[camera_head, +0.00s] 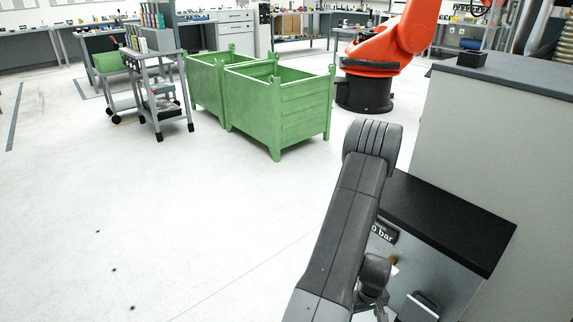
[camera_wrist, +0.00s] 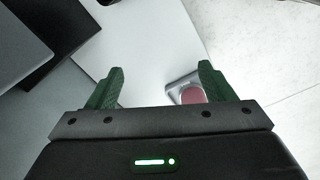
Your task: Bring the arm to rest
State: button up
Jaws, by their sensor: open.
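My gripper (camera_wrist: 158,88) shows in the wrist view with its two green fingers spread wide apart. It is open and nothing is between the fingers. Behind the right finger, a round red piece on a grey square base (camera_wrist: 188,92) shows partly, at the edge of a pale surface. In the head view my dark grey arm runs up from the bottom middle and bends at its top. The gripper itself cannot be made out in the head view.
A grey cabinet with a dark top (camera_head: 510,78) and a black ledge (camera_head: 450,225) stand close to the right of my arm. Green metal crates (camera_head: 300,112), a grey trolley (camera_head: 160,95) and an orange robot arm (camera_head: 395,40) stand farther back. The floor at left is clear.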

jog(key=shift+f+b, duration=0.7)
jog(key=shift+f, duration=2.1)
